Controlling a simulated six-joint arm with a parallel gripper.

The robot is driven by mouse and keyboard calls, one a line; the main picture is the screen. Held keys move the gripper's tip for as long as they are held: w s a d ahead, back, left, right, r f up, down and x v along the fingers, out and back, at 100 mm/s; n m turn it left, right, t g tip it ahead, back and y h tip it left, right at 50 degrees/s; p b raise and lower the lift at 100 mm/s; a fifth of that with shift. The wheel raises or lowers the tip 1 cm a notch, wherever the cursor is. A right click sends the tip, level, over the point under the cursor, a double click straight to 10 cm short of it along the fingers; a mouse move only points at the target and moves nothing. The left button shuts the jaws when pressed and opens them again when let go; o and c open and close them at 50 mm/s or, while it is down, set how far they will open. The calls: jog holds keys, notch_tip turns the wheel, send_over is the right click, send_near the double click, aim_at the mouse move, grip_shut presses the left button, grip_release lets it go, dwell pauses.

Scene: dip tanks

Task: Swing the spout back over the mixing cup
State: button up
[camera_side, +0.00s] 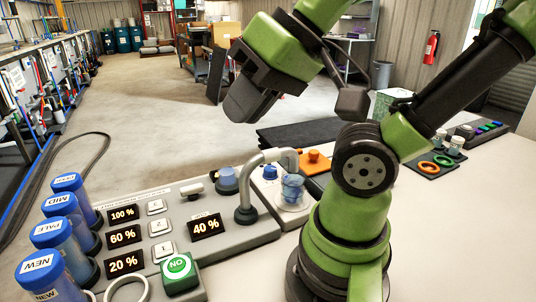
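The spout (247,181) is a grey bent pipe rising from a round base on the grey console. Its arm reaches right, and its downturned end appears just above the mixing cup (292,188). The cup is small, clear and bluish, and stands upright on a round pale plate (292,206). From this one view I cannot tell whether the spout's end is exactly centred over the cup. My gripper (238,106) is dark and hangs in the air above and left of the spout, apart from it. Its fingers are too dark to tell whether they are open.
The console carries displays (206,226), square buttons (159,226) and a green button (179,271). Several blue-capped tubes (62,208) stand at left. Orange and green rings (436,165) lie farther right.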

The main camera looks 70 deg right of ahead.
jog(key=o, duration=0.3)
jog(key=shift+w+d+m, duration=0.2)
jog(key=shift+m, duration=0.2)
jog(key=o, duration=0.5)
jog(key=d+m, duration=0.1)
jog(key=w+d+m+g, duration=0.1)
jog(key=m, duration=0.1)
jog(key=w+d+m+g+h, duration=0.1)
jog(key=shift+f+m, duration=0.15)
jog(key=shift+m, duration=0.15)
jog(key=shift+c, duration=0.2)
jog(key=m+g, duration=0.7)
jog(key=m, duration=1.1)
send_near(269, 150)
jog(key=shift+y, duration=0.3)
jog(key=x, duration=0.6)
jog(key=d+x, duration=0.1)
jog(key=x, duration=0.3)
jog(key=shift+f, duration=0.1)
jog(key=shift+n, duration=0.3)
grip_shut()
